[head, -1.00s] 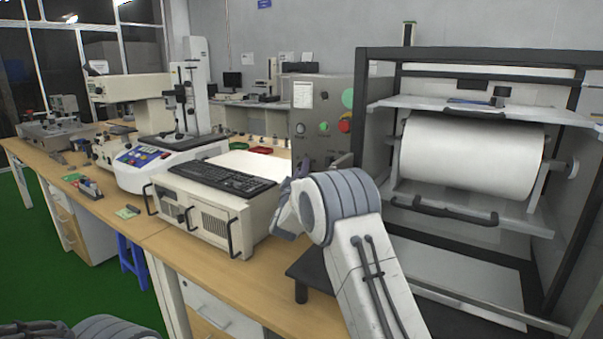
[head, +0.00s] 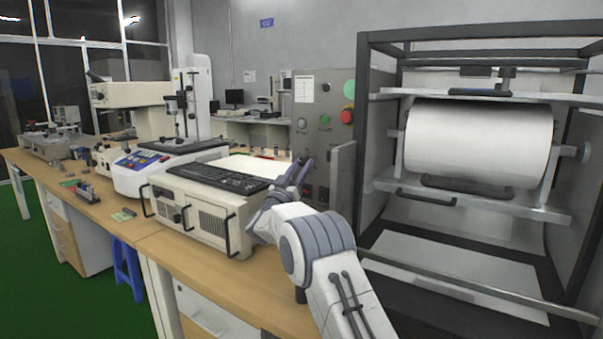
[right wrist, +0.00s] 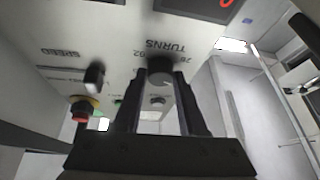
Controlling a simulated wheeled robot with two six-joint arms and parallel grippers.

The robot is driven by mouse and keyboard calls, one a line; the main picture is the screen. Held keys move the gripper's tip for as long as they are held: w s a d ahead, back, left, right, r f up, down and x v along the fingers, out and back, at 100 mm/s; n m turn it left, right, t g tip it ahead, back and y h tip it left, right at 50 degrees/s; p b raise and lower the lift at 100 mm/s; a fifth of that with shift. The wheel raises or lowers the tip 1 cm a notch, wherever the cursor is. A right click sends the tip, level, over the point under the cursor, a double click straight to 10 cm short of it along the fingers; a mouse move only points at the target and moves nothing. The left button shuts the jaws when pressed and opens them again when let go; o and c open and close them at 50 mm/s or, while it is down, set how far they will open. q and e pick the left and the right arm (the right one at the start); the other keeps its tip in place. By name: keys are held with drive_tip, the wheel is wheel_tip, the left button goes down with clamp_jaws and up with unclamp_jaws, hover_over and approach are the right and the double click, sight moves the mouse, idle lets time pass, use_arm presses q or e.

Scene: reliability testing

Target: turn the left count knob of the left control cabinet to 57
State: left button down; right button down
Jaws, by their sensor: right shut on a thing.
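In the right wrist view the control cabinet's pale panel (right wrist: 60,50) appears upside down, with the words TURNS and SPEED. The round dark count knob (right wrist: 159,76) by TURNS sits between the fingertips of my right gripper (right wrist: 162,88), which is shut on it. The fingers partly hide it, and I cannot read its setting. Part of a red-digit display (right wrist: 220,5) shows at the top edge. In the head view my right gripper (head: 298,172) is in front of a grey cabinet (head: 325,90); the knob is hidden there. My left gripper is not in view.
A second dark knob (right wrist: 94,76) and a red button (right wrist: 81,110) are beside the held knob in the wrist view. In the head view a keyboard (head: 215,178) lies on a beige case left of my gripper. A black-framed roller machine (head: 478,145) stands right.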

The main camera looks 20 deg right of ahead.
drive_tip(key=shift+a+f+m+g+h, duration=0.1)
drive_tip(key=shift+m+g+h, duration=0.55)
drive_tip(key=shift+m, duration=0.75)
drive_tip(key=shift+w, duration=0.1)
drive_tip(key=shift+c, duration=2.3)
unclamp_jaws()
drive_tip(key=v, duration=1)
drive_tip(key=shift+a, duration=0.15)
